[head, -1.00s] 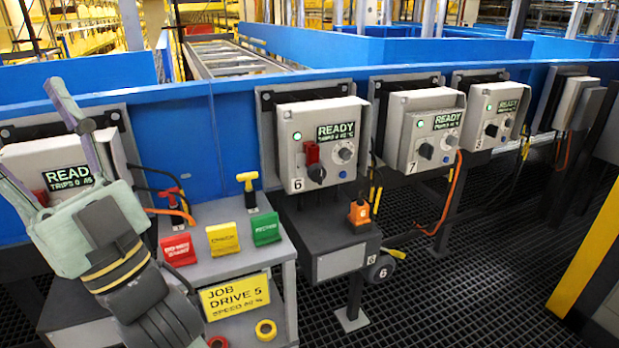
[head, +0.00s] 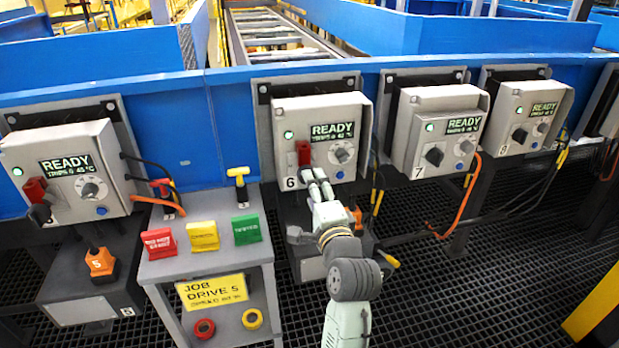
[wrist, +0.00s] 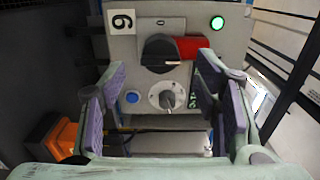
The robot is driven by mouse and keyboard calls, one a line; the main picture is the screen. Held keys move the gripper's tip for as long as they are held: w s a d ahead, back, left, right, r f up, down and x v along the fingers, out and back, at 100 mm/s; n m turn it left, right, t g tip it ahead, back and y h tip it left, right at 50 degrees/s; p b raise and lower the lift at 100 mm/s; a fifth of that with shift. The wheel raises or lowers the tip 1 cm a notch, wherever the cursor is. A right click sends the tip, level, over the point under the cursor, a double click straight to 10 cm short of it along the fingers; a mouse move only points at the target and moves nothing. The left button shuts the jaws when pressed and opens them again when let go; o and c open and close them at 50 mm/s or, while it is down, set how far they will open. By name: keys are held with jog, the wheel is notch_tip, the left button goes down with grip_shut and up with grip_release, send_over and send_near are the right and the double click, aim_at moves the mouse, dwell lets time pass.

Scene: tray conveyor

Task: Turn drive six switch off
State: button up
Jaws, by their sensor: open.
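The drive six box (head: 350,112) is a grey unit on the blue rail, with a lit green lamp and a screen reading READY. Its black rotary switch (wrist: 158,52) shows in the wrist view beside a red block (wrist: 192,48). In the head view the red block (head: 304,152) shows, but my fingers largely hide the switch. My gripper (head: 318,182) is open and empty in front of the box's lower part. In the wrist view its padded fingers (wrist: 162,95) stand apart, with a round dial (wrist: 167,96) between them in the picture. I see no clear contact.
Drive five (head: 65,170) is at left and drive seven (head: 440,130) at right, both reading READY. A grey stand (head: 190,262) carries red, yellow and green tags and a yellow sign reading JOB DRIVE 5. An orange plug (wrist: 60,138) lies left in the wrist view.

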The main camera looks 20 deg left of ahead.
jog(key=shift+x, duration=2.1)
jog(key=shift+c, duration=0.2)
jog(key=c, duration=1.1)
